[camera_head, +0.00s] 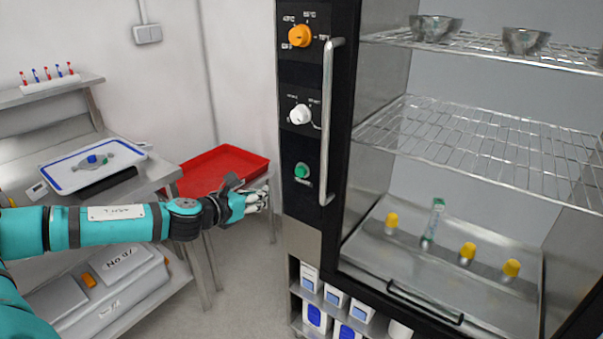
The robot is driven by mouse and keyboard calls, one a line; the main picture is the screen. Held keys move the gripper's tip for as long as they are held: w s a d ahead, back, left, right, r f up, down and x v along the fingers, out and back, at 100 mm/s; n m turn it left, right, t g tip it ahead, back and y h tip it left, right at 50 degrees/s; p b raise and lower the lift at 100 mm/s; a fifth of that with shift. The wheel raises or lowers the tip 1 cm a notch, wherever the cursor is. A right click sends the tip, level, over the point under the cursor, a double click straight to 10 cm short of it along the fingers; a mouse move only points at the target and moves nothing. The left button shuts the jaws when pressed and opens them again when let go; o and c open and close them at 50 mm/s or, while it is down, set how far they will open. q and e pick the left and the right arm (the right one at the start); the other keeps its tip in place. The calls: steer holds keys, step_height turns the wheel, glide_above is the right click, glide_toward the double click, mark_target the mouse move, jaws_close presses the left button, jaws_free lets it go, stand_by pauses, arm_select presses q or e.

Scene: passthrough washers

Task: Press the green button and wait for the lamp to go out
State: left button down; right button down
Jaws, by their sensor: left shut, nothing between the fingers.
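The green button (301,170) is on the washer's black control panel (297,220), below the white knob and beside the vertical door handle. My left gripper (266,197) is shut and empty. It is to the left of the panel and a little lower than the button, apart from it in the picture. I cannot make out a lit lamp on the panel. My right gripper is not in view.
An orange knob (300,36) and a white knob (300,114) sit above the button. A metal handle (328,120) stands out from the panel. A red tray (217,165) lies behind my left arm. Wire racks (480,140) and yellow-capped items fill the chamber.

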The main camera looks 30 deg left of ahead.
arm_select(q)
steer(key=p, duration=0.5)
glide_toward(301, 172)
steer(key=shift+w+a+f, duration=0.15)
steer(key=shift+w+f, duration=0.6)
steer(key=shift+w, duration=0.35)
steer(key=shift+w+a+f, duration=0.1)
steer(key=shift+w+f, duration=0.6)
steer(key=shift+w, duration=0.35)
steer(key=shift+w+a+f, duration=0.15)
steer(key=shift+w+f, duration=0.6)
steer(key=shift+w, duration=0.35)
